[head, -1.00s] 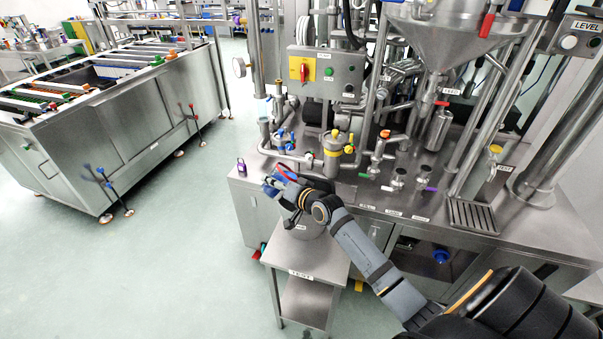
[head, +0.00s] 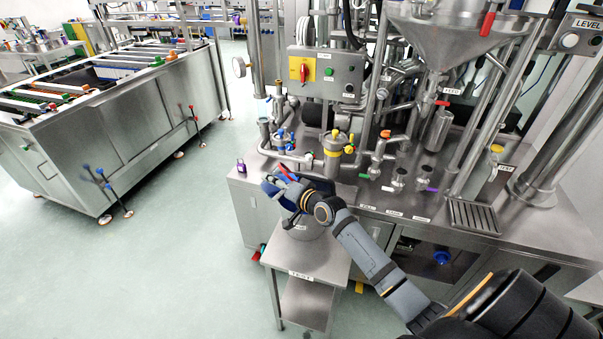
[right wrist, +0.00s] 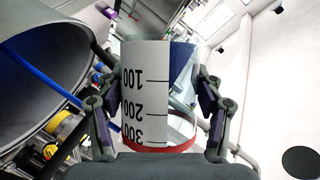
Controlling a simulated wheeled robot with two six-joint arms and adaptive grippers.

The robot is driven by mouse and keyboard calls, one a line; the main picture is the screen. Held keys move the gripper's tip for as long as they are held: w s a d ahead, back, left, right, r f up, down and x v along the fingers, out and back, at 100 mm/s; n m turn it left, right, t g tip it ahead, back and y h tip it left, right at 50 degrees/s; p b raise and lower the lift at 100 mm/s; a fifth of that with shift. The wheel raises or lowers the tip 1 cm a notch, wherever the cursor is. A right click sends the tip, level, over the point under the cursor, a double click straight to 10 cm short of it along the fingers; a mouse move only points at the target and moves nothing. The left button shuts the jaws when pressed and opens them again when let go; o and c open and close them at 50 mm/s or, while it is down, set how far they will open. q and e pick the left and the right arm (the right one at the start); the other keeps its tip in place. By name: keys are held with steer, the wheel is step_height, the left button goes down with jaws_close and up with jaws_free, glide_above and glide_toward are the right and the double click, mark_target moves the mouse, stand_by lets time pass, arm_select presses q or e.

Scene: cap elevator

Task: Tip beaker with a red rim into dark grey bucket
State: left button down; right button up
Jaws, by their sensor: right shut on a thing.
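My right gripper (head: 280,186) is shut on the beaker with a red rim (right wrist: 148,95). In the right wrist view the beaker sits between both fingers, its red rim at the bottom of the picture and its numbers upside down. No contents can be made out. In the head view the gripper covers most of the beaker. A grey bucket (head: 306,232) stands on the small steel table just below the gripper, its upper part hidden by my arm. My left gripper is not in view.
The small steel table (head: 325,265) stands against the workbench (head: 400,207), which carries pipes, valves and a yellow-topped canister (head: 333,143). A large steel funnel (head: 455,40) hangs at the upper right. Open floor lies to the left.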

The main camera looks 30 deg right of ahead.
steer(key=shift+r+m+b, duration=0.1)
steer(key=shift+m+b, duration=0.2)
stand_by(0.5)
steer(key=shift+y+b, duration=0.3)
steer(key=shift+b, duration=0.05)
steer(key=shift+m, duration=0.3)
steer(key=shift+r+m+t, duration=0.25)
steer(key=shift+m+t, duration=0.05)
